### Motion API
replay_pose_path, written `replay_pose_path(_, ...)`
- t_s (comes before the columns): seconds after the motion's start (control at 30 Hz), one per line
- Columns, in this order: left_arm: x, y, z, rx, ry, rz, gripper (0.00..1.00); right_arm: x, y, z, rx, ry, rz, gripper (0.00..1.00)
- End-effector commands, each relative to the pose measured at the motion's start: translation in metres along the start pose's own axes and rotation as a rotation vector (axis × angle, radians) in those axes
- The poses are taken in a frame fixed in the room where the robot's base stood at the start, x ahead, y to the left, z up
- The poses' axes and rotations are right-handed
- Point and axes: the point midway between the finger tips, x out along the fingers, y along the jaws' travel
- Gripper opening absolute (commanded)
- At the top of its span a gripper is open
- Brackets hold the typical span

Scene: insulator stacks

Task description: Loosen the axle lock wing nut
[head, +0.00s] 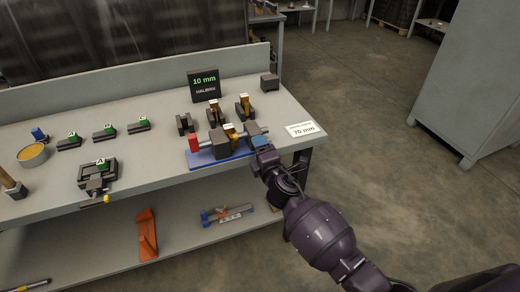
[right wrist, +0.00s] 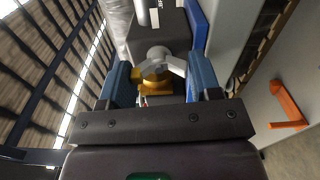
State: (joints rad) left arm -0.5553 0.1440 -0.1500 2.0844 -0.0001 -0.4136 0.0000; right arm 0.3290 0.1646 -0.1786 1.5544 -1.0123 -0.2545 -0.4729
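The wing nut (right wrist: 160,58), grey metal with spread wings, sits on a brass-coloured collar (right wrist: 153,79) in the right wrist view. Behind it is a dark block of the fixture (right wrist: 158,30). In the head view the fixture stands on a blue base (head: 213,160) at the bench's front edge, with a red end piece (head: 194,144). My right gripper (head: 259,141) is at the fixture's right end. Its blue fingers (right wrist: 161,78) stand wide apart on either side of the wing nut; one wing reaches close to the right finger, contact unclear. My left gripper is out of view.
The bench (head: 150,156) also holds a 10 mm display (head: 204,85), a 70 mm card (head: 303,129), several dark blocks, a grey vise (head: 97,175) and a yellow-topped tub (head: 33,155). An orange bracket (head: 147,234) lies on the lower shelf. Floor to the right is clear.

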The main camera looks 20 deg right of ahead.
Motion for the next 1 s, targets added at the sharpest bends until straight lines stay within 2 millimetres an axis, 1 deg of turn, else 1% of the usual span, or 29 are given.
replay_pose_path(0.03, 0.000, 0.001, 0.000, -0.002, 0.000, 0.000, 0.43, 0.000, 0.000, 0.000, 0.001, 0.000, -0.001, 0.66)
replay_pose_path(0.13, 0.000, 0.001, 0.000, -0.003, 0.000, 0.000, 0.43, 0.000, 0.000, 0.000, 0.001, 0.000, -0.001, 0.81)
replay_pose_path(0.4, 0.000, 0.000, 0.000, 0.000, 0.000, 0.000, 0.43, -0.001, 0.000, 0.000, 0.001, 0.000, 0.000, 0.81)
replay_pose_path(0.53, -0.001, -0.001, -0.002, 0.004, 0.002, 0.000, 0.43, -0.006, 0.000, 0.000, 0.001, 0.000, 0.000, 0.81)
replay_pose_path(0.67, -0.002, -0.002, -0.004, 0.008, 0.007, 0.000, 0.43, -0.022, 0.001, 0.000, 0.001, -0.001, 0.000, 0.81)
replay_pose_path(1.0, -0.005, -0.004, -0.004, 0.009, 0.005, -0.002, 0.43, -0.078, 0.000, 0.000, 0.002, 0.000, -0.001, 0.81)
